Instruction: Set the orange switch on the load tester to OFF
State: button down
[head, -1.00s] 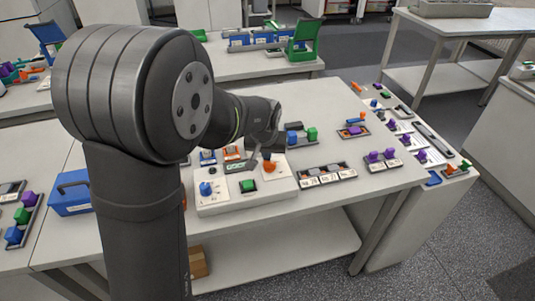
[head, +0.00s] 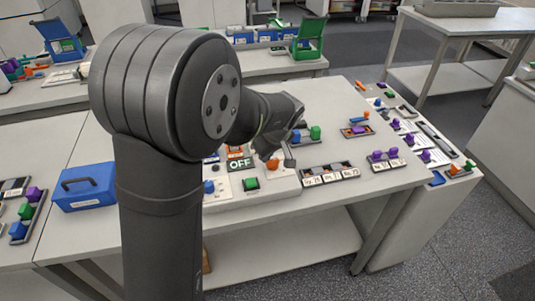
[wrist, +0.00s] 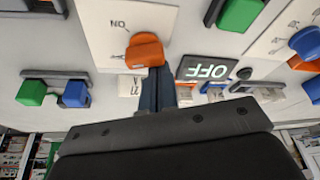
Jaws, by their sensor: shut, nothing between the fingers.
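The orange switch (head: 272,163) is on a white panel at the right of the load tester (head: 230,203). My gripper (head: 289,160) is shut and empty, just right of the switch. In the wrist view its fingers (wrist: 157,88) are close beside the orange knob; I cannot tell whether they touch.
A green button (head: 250,184) and a blue knob (head: 209,187) are on the tester's front. A labelled battery tray (head: 330,174) lies to the right. A blue box (head: 86,187) stands at the left. Bare tabletop lies between the trays.

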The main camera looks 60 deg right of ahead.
jog(key=shift+a+n, duration=0.1)
jog(key=shift+n, duration=0.8)
jog(key=shift+s, duration=0.15)
jog(key=shift+s+d, duration=0.5)
jog(key=shift+s, duration=0.1)
jog(key=shift+w+d+f, duration=0.1)
jog(key=shift+w, duration=0.35)
jog(key=w, duration=0.3)
jog(key=shift+w+d, duration=0.2)
jog(key=d+v, duration=0.1)
jog(key=v, duration=0.9)
jog(key=shift+w+a, duration=0.25)
jog(key=shift+a, duration=0.1)
